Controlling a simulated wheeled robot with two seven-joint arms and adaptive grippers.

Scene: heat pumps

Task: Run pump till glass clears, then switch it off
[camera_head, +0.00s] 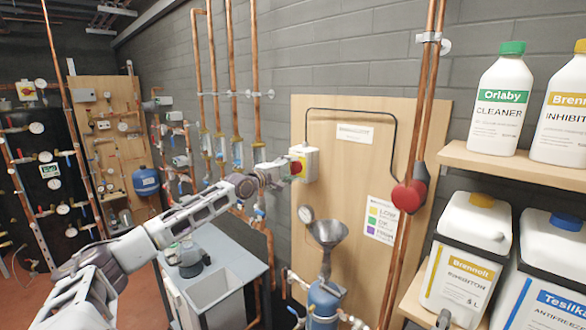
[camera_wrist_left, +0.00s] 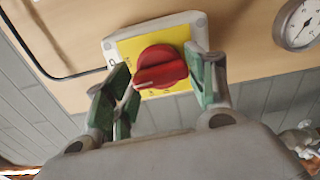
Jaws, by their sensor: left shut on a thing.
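A white switch box with a yellow face (camera_wrist_left: 125,48) and a red rotary knob (camera_wrist_left: 160,68) fills the middle of the left wrist view. In the head view the box (camera_head: 309,160) is on the wooden board. My left gripper (camera_head: 286,171) reaches it from the left; its green-padded fingers (camera_wrist_left: 163,78) are shut on the red knob, one on each side. A red round pump (camera_head: 408,196) sits on the copper pipes right of the box. Several upright clear glass tubes (camera_head: 221,151) hang on the copper pipes to the left; their contents are too small to judge. My right gripper is not in view.
A funnel (camera_head: 327,232) stands over a blue vessel (camera_head: 322,303) below the box. A round gauge (camera_head: 306,214) is beside it. A grey bench (camera_head: 230,250) stands lower left. Bottles and canisters (camera_head: 464,262) fill the shelves (camera_head: 515,167) at right.

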